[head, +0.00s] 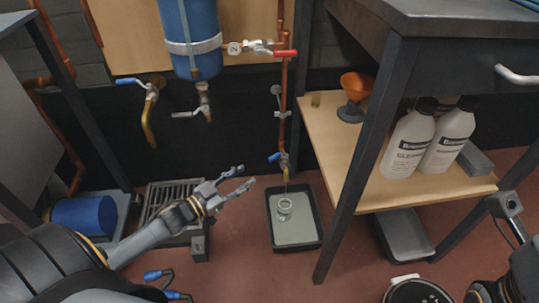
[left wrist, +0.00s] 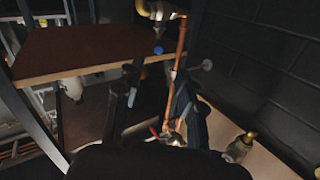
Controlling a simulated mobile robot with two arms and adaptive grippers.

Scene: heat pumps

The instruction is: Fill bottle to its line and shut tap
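A small clear bottle (head: 285,207) stands upright in a dark-rimmed grey tray (head: 313,240) on the floor. A tap (head: 284,161) with a blue lever (head: 274,157) hangs above it at the foot of a copper pipe. A thin pale streak shows below the spout; I cannot tell for sure that it is running water. The bottle's line and level are too small to make out. My left gripper (head: 238,179) is open and empty, left of the tap and apart from it. Its fingers (left wrist: 155,95) show dark in the left wrist view.
A blue tank (head: 190,35) hangs on the wall, with two other brass taps below. A floor grate (head: 172,200) and a blue cylinder (head: 84,217) lie left. At right, a bench shelf (head: 335,150) holds white bottles (head: 408,145) and an orange funnel (head: 356,86). The bench leg stands close beside the tray.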

